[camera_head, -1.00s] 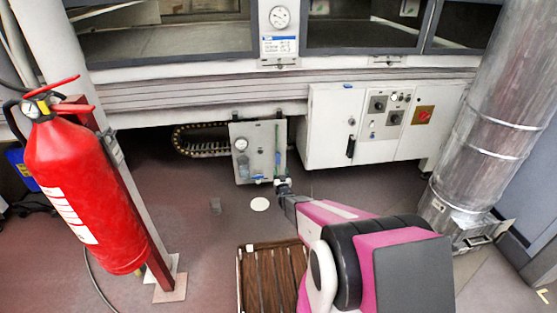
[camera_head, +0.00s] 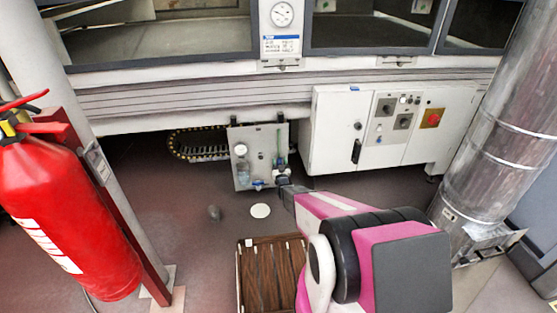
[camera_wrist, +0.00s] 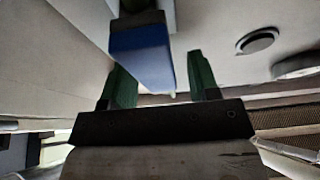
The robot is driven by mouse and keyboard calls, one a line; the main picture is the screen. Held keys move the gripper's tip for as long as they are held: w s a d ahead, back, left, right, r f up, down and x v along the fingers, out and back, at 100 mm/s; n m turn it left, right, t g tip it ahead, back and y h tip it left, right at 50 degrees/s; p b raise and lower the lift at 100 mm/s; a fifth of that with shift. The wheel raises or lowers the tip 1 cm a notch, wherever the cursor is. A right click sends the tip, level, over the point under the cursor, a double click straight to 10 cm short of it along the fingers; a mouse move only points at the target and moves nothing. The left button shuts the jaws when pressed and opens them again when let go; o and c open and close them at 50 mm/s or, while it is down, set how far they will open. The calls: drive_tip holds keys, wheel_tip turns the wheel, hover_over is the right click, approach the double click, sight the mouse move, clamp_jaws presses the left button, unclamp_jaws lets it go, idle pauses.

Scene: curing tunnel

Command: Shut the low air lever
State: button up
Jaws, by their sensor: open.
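The low air panel (camera_head: 246,165) is a grey plate with a small gauge, under the machine. A small blue lever (camera_head: 258,186) shows at its lower edge in the head view. My gripper (camera_head: 282,176) is at the panel's lower right corner, its fingers too small to make out there. In the wrist view, a blue block-shaped handle (camera_wrist: 143,55) hangs between and beyond the two green-padded fingers of my gripper (camera_wrist: 162,82). The fingers are apart, with a gap visible on the right side. I cannot tell whether the left finger touches the handle.
A red fire extinguisher (camera_head: 65,200) on a post stands at the left. A white control cabinet (camera_head: 340,130) is right of the panel. A silver duct (camera_head: 490,140) stands at the right. A slatted wooden crate (camera_head: 270,275) is on the floor below my arm.

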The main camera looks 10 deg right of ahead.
clamp_jaws()
drive_tip(key=shift+d+m, duration=0.1)
drive_tip(key=shift+m, duration=0.2)
drive_tip(key=m+h, duration=0.1)
drive_tip(key=m, duration=0.1)
drive_tip(key=d+m+h, duration=0.1)
drive_tip(key=m, duration=0.1)
drive_tip(key=m+h, duration=0.1)
drive_tip(key=m, duration=0.1)
drive_tip(key=shift+d+f, duration=0.15)
drive_tip(key=shift+d, duration=0.2)
drive_tip(key=shift+d+f+m+g+h, duration=0.5)
drive_tip(key=shift+f+m+g+h, duration=0.35)
drive_tip(key=shift+m, duration=1.8)
drive_tip(key=shift+d+f+m+g+h, duration=0.6)
drive_tip(key=shift+m+g, duration=0.5)
drive_tip(key=shift+m, duration=1.5)
drive_tip(key=shift+d+f+m+g+h, duration=0.5)
drive_tip(key=shift+f+m+g, duration=0.4)
drive_tip(key=shift+m, duration=1.75)
drive_tip(key=shift+a, duration=0.1)
